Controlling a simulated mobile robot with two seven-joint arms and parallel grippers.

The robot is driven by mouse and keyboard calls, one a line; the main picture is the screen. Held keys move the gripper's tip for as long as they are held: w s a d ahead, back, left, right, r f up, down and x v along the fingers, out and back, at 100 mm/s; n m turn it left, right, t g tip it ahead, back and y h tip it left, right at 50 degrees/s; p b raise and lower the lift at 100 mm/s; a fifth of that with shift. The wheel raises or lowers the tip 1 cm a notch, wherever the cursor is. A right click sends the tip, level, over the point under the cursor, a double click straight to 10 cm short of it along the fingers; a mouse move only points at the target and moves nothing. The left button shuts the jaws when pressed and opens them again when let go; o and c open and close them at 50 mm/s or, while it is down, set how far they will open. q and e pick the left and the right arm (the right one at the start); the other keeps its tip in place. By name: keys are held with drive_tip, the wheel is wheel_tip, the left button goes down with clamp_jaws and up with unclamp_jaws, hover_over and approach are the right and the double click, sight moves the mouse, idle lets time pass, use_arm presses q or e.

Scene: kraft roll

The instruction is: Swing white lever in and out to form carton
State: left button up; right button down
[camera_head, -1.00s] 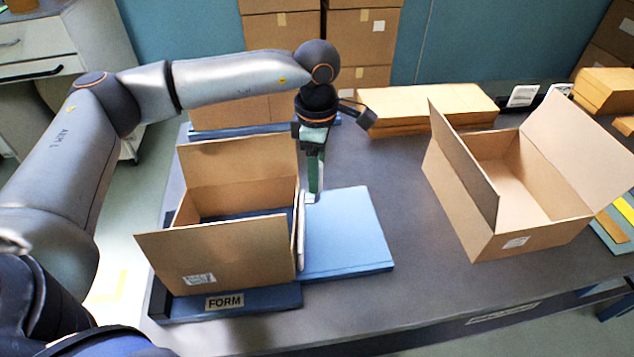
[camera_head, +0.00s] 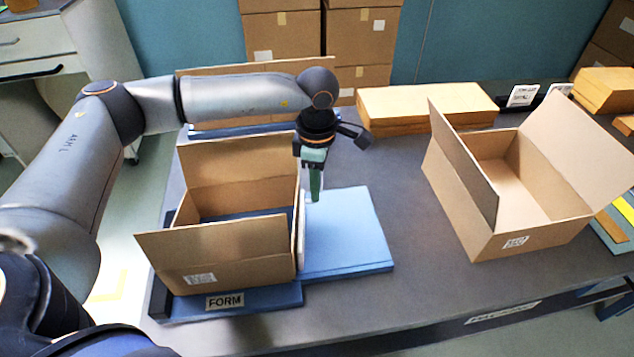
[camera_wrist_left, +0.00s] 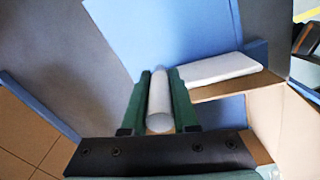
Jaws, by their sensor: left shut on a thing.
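A white lever shows in the left wrist view as a white cylindrical handle (camera_wrist_left: 160,100) with a white plate (camera_wrist_left: 215,67) beside it. In the head view, the thin white lever plate (camera_head: 300,230) stands along the right side of an open carton (camera_head: 215,255). The carton sits on the blue forming base (camera_head: 262,298) marked FORM, with two flaps spread. My left gripper (camera_head: 316,195) points down at the carton's right edge, over a blue plate (camera_head: 345,230). Its green fingers, also in the left wrist view (camera_wrist_left: 160,98), are shut on the white handle. My right gripper is out of view.
A second open carton (camera_head: 515,243) stands on the grey table (camera_head: 400,300) to the right. Stacked flat cardboard (camera_head: 425,105) lies at the back. Closed cartons (camera_head: 360,45) are piled behind the table. Bare table lies between the blue plate and the second carton.

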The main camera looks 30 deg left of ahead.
use_arm(q)
clamp_jaws()
idle(0.8)
